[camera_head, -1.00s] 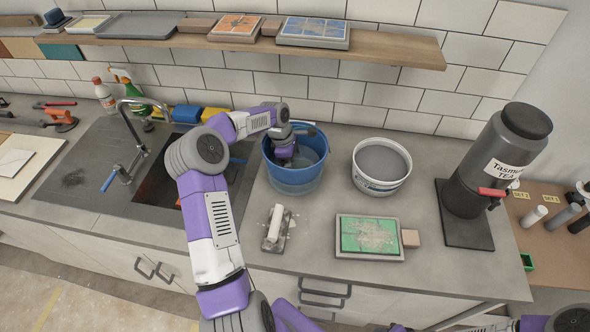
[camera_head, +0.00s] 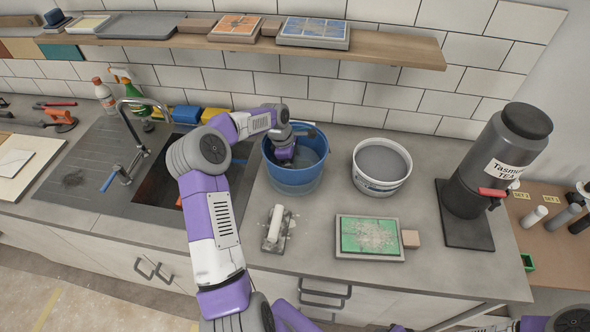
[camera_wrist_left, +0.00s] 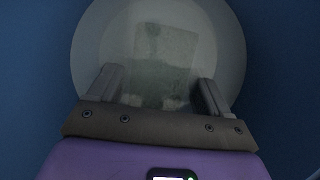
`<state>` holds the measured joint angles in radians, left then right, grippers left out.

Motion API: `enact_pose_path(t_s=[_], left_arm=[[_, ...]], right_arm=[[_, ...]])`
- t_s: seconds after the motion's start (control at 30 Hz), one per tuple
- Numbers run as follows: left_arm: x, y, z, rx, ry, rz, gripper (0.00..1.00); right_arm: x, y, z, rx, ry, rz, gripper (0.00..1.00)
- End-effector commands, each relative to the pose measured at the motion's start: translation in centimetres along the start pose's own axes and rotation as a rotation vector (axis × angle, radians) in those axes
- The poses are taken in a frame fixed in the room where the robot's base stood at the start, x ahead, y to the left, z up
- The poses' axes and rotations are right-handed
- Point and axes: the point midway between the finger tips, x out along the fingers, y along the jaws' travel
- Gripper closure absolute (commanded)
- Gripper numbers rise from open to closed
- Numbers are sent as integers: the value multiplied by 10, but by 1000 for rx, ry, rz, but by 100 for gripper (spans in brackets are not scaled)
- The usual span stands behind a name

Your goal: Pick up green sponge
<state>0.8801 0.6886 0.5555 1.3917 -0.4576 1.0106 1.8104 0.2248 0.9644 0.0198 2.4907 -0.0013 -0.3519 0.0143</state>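My left gripper (camera_head: 285,152) reaches down into the blue bucket (camera_head: 292,183) on the counter. In the left wrist view the gripper (camera_wrist_left: 159,84) is open, its two fingers spread apart. A pale grey-green block, apparently the green sponge (camera_wrist_left: 165,50), lies at the bucket's bottom, dim and blurred. It lies ahead of the fingers and partly between them in the picture; I cannot tell whether they touch it. In the head view the sponge is not seen. My right gripper is not in view.
A white bucket of grey material (camera_head: 382,165) stands right of the blue one. A sink (camera_head: 160,190) is at left, a tea urn (camera_head: 490,165) at right. A shelf (camera_head: 390,45) hangs above.

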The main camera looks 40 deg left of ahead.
Motion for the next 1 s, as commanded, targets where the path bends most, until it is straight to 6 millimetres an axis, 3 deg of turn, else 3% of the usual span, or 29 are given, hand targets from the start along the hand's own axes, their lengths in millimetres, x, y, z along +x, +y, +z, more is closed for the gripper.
enact_pose_path(t_s=[0.03, 0.23, 0.63, 1.0], left_arm=[[0, 0, 0, 0, 0, 0, 30], [0, 0, 0, 0, 0, 0, 61], [-7, 0, 2, -1, -1, 1, 62], [-83, 1, 24, 1, 0, 3, 62]], right_arm=[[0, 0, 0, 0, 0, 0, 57], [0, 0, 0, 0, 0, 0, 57], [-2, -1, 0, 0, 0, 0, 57], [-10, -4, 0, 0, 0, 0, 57]])
